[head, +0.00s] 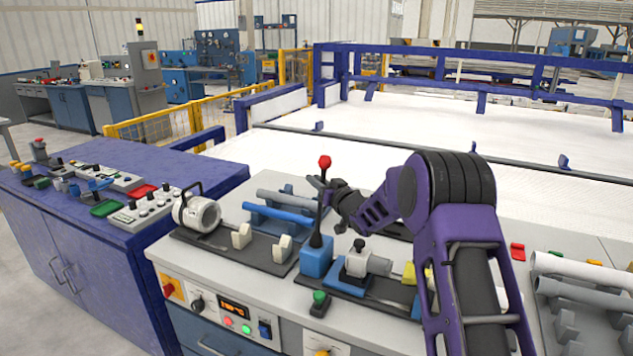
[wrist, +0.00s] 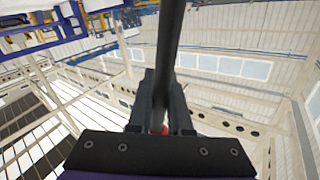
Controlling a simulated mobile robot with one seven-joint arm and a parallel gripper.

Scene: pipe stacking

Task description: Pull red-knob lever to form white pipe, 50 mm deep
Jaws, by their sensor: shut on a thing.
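The lever has a red knob (head: 324,162) on a dark upright shaft (head: 318,220) rising from a blue base block (head: 316,260). My gripper (head: 322,184) comes from the right and is shut on the shaft just below the knob. In the wrist view the dark shaft (wrist: 171,35) runs between my two fingers (wrist: 161,100), with a bit of the red knob (wrist: 160,130) behind them. White pipes (head: 580,268) lie on a rack at the far right. I cannot tell which pipe is being formed.
A round white heater-like unit (head: 197,214) and white supports (head: 242,236) stand left of the lever. A blue pipe (head: 277,213) and a grey pipe (head: 290,199) lie behind it. A green button (head: 319,297) sits at the front. A purple-blue side bench (head: 180,172) stands left.

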